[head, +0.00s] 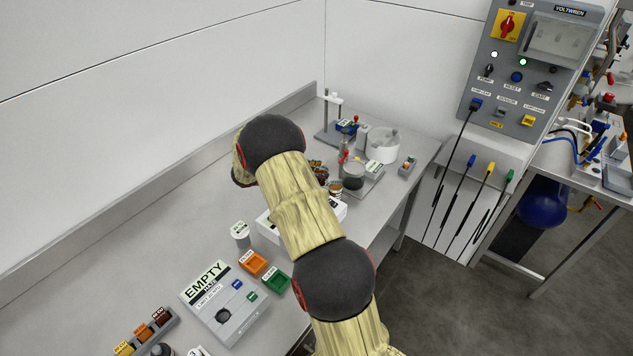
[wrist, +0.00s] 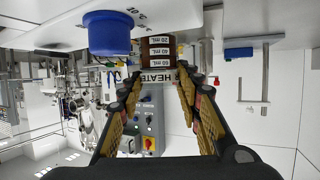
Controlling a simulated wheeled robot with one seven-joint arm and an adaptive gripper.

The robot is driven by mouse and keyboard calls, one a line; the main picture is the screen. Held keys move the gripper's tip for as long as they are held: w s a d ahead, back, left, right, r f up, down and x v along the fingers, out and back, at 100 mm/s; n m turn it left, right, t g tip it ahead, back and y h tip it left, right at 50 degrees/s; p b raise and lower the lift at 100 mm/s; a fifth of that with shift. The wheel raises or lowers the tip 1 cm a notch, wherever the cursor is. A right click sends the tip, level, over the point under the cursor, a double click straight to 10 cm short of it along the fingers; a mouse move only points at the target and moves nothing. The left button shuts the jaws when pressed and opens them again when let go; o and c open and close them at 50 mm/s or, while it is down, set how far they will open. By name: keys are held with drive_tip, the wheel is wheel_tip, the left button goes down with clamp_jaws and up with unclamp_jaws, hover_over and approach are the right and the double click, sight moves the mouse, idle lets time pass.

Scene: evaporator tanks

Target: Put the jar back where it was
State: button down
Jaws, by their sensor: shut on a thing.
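A small brown jar (wrist: 156,48) with white volume labels is between the fingertips of my gripper (wrist: 160,82) in the wrist view, which looks upside down. My gripper is shut on it. In the head view the jar (head: 335,188) shows just right of my arm, by the white box on the bench. My gripper (head: 318,169) is mostly hidden behind my arm there. I cannot tell whether the jar touches the surface below it. A rack (head: 150,331) with yellow, orange and brown items stands at the bottom left.
A glass vessel with dark contents (head: 354,176) and a white round pot (head: 382,146) stand close behind the jar. The bench's left side is clear.

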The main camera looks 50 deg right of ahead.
drive_tip(key=shift+w+d+f, duration=0.2)
drive_tip(key=shift+w+f, duration=0.05)
drive_tip(key=shift+f, duration=0.15)
drive_tip(key=shift+f+b, duration=0.8)
drive_tip(key=shift+f, duration=0.75)
drive_tip(key=shift+f, duration=0.1)
drive_tip(key=c, duration=1.2)
unclamp_jaws()
drive_tip(key=shift+c, duration=0.2)
